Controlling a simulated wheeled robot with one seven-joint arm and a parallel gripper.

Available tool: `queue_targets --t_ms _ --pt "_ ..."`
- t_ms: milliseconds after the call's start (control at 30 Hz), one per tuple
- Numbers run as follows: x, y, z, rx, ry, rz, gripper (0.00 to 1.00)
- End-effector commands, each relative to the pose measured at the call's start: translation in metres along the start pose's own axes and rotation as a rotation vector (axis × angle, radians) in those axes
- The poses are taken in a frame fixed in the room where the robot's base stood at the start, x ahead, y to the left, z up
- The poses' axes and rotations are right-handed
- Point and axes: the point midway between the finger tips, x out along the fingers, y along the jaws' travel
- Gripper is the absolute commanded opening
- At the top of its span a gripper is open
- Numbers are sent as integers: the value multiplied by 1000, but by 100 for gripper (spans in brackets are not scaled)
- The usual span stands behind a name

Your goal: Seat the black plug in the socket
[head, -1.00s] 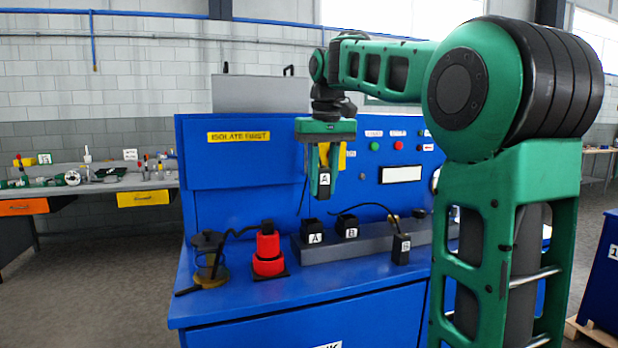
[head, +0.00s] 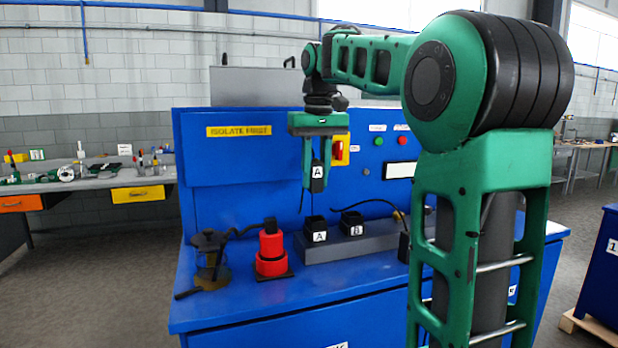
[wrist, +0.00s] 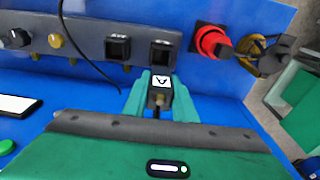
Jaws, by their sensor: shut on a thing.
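My gripper (head: 316,186) points down and is shut on the black plug (head: 317,172), which carries a white A label. The plug is in the air above socket A (head: 316,231), with a clear gap between them in the head view. Socket A is a black square housing with an open top and an A label. Socket B (head: 352,223) is beside it on the right. In the wrist view the plug (wrist: 159,93) sits between the fingertips, just below socket A (wrist: 162,53) in the picture. Socket B (wrist: 117,47) is to its left there.
A grey rail (head: 335,246) carries the sockets on the blue bench (head: 225,311). A red cylindrical fitting (head: 271,249) and a dark pot with an amber base (head: 209,262) stand left of the rail. Another black plug (head: 404,243) is partly hidden behind my arm.

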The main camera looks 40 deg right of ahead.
Motion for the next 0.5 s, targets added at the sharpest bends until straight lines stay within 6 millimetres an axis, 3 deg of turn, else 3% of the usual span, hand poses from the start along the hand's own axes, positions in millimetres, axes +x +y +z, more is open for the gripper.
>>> queue_targets --t_ms 500 --pt "21 -2 4 -4 -1 -8 0"
